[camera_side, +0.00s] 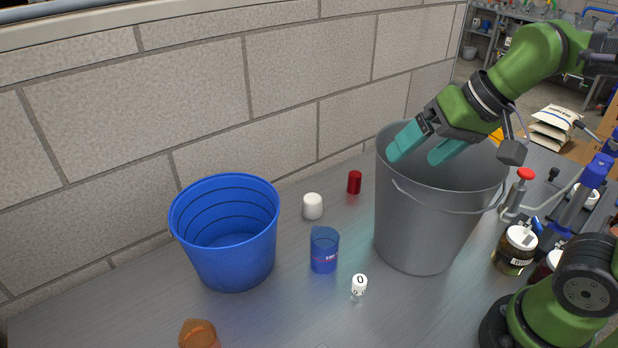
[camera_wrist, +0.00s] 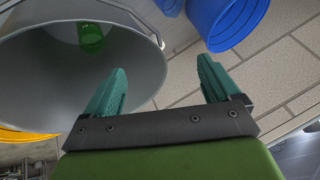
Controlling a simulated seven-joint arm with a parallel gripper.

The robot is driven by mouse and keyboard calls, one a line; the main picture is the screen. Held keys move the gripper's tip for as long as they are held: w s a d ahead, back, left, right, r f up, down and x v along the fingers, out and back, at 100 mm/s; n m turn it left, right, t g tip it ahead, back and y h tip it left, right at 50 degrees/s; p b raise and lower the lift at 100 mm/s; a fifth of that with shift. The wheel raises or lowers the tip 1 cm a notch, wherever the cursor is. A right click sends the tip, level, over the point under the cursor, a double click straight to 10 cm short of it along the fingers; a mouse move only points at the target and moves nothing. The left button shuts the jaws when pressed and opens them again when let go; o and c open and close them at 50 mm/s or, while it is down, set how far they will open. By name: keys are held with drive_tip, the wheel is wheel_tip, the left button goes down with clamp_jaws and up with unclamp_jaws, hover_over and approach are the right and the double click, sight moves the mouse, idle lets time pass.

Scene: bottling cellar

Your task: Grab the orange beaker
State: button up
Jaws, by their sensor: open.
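The orange beaker (camera_side: 198,335) stands on the grey table at the bottom edge of the side view, partly cut off by the frame. I cannot make it out in the wrist view. My gripper (camera_side: 418,153) is open and empty, with teal fingers. It is above the rim of the grey bucket, far to the right of and higher than the orange beaker. The open fingers also show in the wrist view (camera_wrist: 162,75).
The tall grey bucket (camera_side: 425,225) holds a green beaker (camera_wrist: 91,38). A blue bucket (camera_side: 228,255), blue beaker (camera_side: 324,252), white cup (camera_side: 313,206), red cylinder (camera_side: 354,182) and small white-topped item (camera_side: 359,286) stand on the table. A brick wall runs behind.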

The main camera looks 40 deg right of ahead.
drive_tip(key=w+a+r+g, duration=0.2)
drive_tip(key=w+a, duration=0.3)
drive_tip(key=a, duration=0.2)
drive_tip(key=n+g+h, duration=0.1)
drive_tip(key=g+h, duration=0.2)
drive_tip(key=g, duration=0.1)
hover_over(195, 324)
drive_tip(key=s, duration=0.3)
wheel_tip(195, 324, down, 9)
drive_tip(key=f, duration=1.1)
drive_tip(key=shift+w, duration=0.25)
drive_tip(key=shift+a+f, duration=0.15)
drive_tip(key=shift+f, duration=1.35)
drive_tip(key=shift+a+f, duration=0.15)
drive_tip(key=shift+f, duration=1.35)
drive_tip(key=shift+r, duration=0.1)
drive_tip(key=c, duration=1.1)
